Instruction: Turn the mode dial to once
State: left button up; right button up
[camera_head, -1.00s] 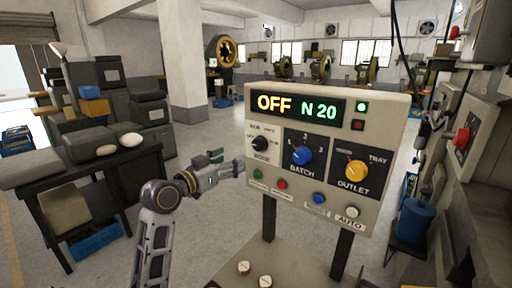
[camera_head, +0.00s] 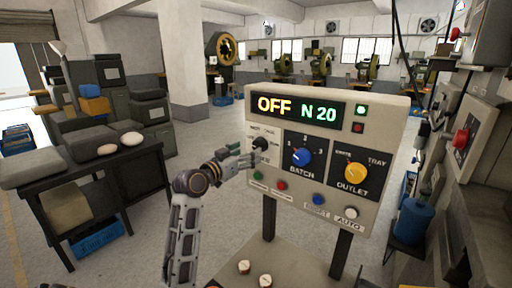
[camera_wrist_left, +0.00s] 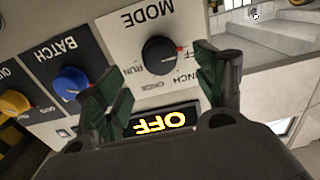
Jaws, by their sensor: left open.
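The mode dial is a black knob (camera_head: 259,143) at the upper left of the beige control panel (camera_head: 390,150). It also shows in the left wrist view (camera_wrist_left: 159,55), upside down, with a red mark toward the OFF side and the words RUN and ONCE beside it. The panel display (camera_head: 298,107) reads OFF and N 20. My left gripper (camera_head: 251,152) is open in front of the dial. In the left wrist view its two dark green fingers (camera_wrist_left: 165,72) are spread on either side of the dial, seemingly short of it. My right gripper is not in view.
Right of the mode dial are the blue batch dial (camera_head: 301,156) and the yellow outlet dial (camera_head: 355,171). Below are green, red, blue and white buttons. A dark table (camera_head: 90,182) stands at the left. A blue drum (camera_head: 415,220) stands at the right.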

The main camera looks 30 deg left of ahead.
aim_at(257, 147)
pick_arm(q)
jog(key=w, duration=0.3)
jog(key=shift+w+d+p, duration=0.15)
jog(key=shift+w+p, duration=0.15)
jog(key=shift+w, duration=1.1)
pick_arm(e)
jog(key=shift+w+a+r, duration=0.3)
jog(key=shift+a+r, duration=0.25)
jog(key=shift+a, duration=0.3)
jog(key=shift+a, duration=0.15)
pick_arm(q)
jog(key=shift+d, duration=0.1)
jog(key=c, duration=0.9)
jog(key=shift+c, duration=0.9)
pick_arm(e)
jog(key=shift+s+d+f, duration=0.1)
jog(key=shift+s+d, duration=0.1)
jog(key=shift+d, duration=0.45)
